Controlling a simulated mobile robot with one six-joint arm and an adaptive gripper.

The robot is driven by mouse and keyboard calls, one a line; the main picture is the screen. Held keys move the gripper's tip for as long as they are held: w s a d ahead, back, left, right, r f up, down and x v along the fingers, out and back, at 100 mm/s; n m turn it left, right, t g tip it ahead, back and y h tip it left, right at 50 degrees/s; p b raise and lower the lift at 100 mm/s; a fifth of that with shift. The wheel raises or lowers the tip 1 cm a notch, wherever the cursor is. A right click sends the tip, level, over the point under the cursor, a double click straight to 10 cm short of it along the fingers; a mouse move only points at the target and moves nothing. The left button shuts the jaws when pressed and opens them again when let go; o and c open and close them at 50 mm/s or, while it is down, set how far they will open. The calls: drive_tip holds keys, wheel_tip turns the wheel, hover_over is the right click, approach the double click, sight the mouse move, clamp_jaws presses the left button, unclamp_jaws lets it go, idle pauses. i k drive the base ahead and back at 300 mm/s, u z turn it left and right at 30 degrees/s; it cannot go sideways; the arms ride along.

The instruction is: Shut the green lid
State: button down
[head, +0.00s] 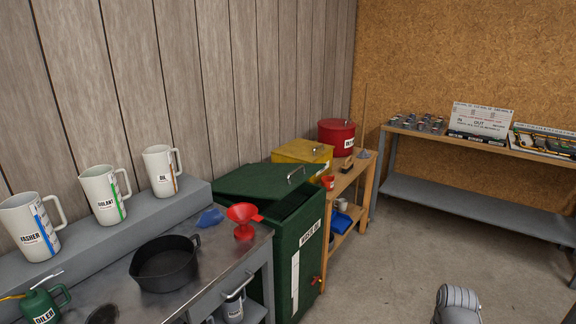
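The green lid (262,181) tops a tall green cabinet (306,262) marked as waste oil, in the middle of the head view. The lid stands open, tilted up toward the plank wall, with a metal handle (296,173) at its right edge. A dark gap shows between the lid and the cabinet's rim. The inside is mostly hidden. My gripper is not in view; a grey rounded part at the bottom right looks like my arm, well apart from the cabinet.
A metal bench (215,262) left of the cabinet holds a black pot (166,272), a red funnel (243,220) and a green oiler (42,305). White jugs (104,193) stand on its shelf. A wooden stand (353,183) is right of the cabinet. The concrete floor (400,255) is clear.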

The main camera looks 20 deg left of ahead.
sight(275, 181)
drive_tip(key=u, duration=0.6)
drive_tip(key=i, duration=0.9)
drive_tip(key=u, duration=0.7)
